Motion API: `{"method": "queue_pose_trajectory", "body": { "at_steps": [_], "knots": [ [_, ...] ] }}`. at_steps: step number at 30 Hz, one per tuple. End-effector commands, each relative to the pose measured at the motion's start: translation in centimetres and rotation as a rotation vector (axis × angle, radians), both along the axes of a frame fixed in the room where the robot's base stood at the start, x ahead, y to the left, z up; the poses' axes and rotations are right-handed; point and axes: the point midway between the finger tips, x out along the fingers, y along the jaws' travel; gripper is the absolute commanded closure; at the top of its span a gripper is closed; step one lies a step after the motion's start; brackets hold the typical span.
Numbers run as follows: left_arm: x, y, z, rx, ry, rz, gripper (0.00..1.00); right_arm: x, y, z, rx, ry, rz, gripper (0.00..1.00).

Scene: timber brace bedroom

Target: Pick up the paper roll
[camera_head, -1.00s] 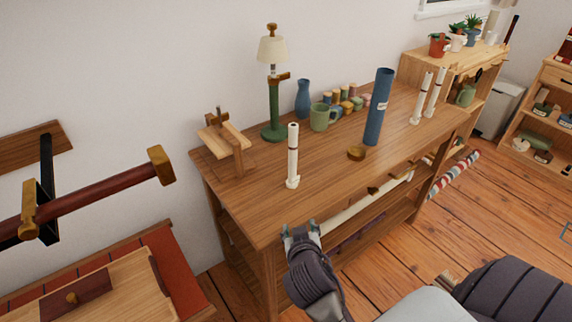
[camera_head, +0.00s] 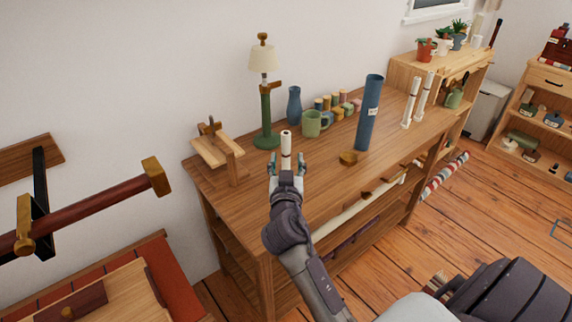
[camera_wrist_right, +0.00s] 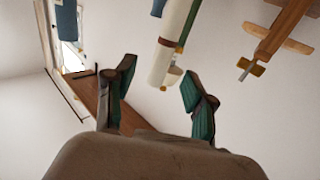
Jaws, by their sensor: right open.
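An upright white roll (camera_head: 286,146), which looks like the paper roll, stands on the wooden table (camera_head: 325,183). My right gripper (camera_head: 287,163) is open at the near side of the roll. Its fingers appear to left and right of the roll in the head view, and they hide its lower part. In the right wrist view the white roll (camera_wrist_right: 168,50) shows ahead of the open fingers, toward the space between them. I cannot tell whether they touch it. My left gripper is not in view.
A green-stemmed lamp (camera_head: 265,115), a green mug (camera_head: 313,123) and a blue vase (camera_head: 294,105) stand behind the roll. A wooden stand (camera_head: 215,150) is to its left.

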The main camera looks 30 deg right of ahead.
Motion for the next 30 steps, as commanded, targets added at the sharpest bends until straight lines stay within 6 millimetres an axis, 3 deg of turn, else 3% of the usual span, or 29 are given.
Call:
{"method": "queue_pose_trajectory", "body": {
  "at_steps": [8,16,25,30],
  "knots": [
    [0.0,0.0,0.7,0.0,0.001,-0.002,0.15,2.0,-1.3,0.3,0.0,0.0,-0.001,0.45],
    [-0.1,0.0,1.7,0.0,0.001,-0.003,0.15,5.2,-3.2,0.3,0.0,0.001,0.0,0.45],
    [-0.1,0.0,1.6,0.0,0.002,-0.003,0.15,5.6,-3.5,0.1,0.003,0.002,0.0,0.45],
    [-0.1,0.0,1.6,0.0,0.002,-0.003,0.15,5.6,-3.5,0.1,0.003,0.002,0.0,0.74]
  ]
}}
